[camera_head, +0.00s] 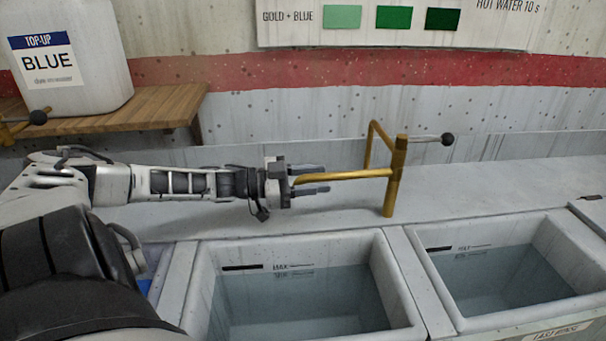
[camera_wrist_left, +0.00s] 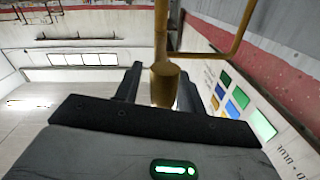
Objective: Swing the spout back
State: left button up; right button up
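A thin brass pipe bends up behind the post, and a lever with a black knob (camera_head: 447,139) points right. My right gripper is not in view.
Two basins of water stand in front, a middle one (camera_head: 204,296) and a right one (camera_head: 591,300). A white "BLUE" jug (camera_head: 95,40) is on a wooden shelf (camera_head: 160,100) at the back left. The ledge right of the post is clear.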

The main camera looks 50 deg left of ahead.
pick_arm(q)
jog(key=p+v, duration=0.5)
jog(key=v, duration=1.1)
jog(key=shift+p, duration=0.3)
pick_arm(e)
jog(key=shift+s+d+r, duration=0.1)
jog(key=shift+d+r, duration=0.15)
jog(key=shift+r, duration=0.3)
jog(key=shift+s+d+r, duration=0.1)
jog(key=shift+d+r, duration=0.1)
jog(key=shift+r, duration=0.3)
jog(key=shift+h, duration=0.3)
pick_arm(q)
jog(key=shift+d, duration=0.1)
